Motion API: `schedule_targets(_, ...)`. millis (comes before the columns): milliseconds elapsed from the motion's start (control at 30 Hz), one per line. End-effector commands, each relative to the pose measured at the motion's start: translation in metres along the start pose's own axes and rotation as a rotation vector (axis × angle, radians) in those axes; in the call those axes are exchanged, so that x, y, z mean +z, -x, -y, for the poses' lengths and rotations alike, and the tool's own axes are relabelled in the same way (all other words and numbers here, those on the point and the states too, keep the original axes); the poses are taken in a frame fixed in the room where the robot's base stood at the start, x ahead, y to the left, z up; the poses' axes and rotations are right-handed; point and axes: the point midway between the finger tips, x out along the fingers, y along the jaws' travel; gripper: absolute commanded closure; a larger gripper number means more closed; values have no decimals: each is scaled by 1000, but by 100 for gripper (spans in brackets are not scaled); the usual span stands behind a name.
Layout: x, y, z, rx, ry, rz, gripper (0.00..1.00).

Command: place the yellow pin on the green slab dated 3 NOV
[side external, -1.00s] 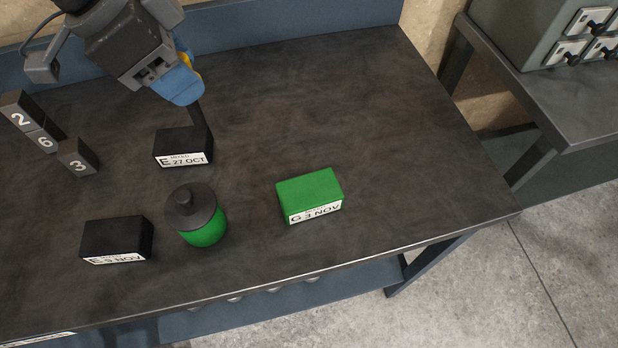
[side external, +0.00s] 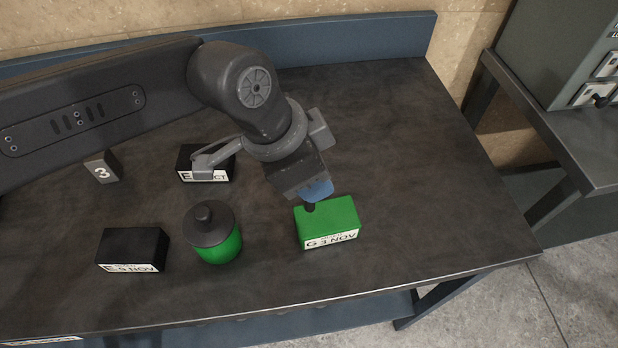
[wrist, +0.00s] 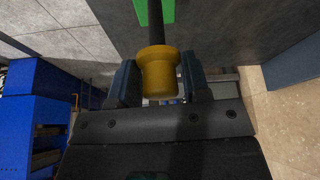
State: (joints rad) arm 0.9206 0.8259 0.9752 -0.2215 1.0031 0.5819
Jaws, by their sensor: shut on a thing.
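The green slab (side external: 328,216) lies on the table with its label "G 3 NOV" facing front; its green also shows at the top of the wrist view (wrist: 140,12). My gripper (side external: 316,192) is over the slab's back-left part. In the wrist view its two fingers are shut on the yellow pin (wrist: 160,75), which has a flared yellow head and a dark shaft. The pin's dark end shows below the fingers at the slab's upper left edge in the side view. I cannot tell whether it touches the slab.
A black slab "E 9 NOV" (side external: 132,250) lies at front left. A green jar with a dark knobbed lid (side external: 214,232) stands left of the green slab. Another black slab (side external: 206,160) is partly hidden behind my arm. A "3" block (side external: 102,167) stands farther left. The table's right side is clear.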

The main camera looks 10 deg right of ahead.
Motion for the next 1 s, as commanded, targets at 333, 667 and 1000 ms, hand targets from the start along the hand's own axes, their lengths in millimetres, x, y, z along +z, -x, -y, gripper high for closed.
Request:
schedule_targets(333,11,-25,0,0,-1,-2,84)
schedule_targets(667,12,-28,0,1,-1,0,52)
schedule_targets(1000,12,-28,0,1,-1,0,31)
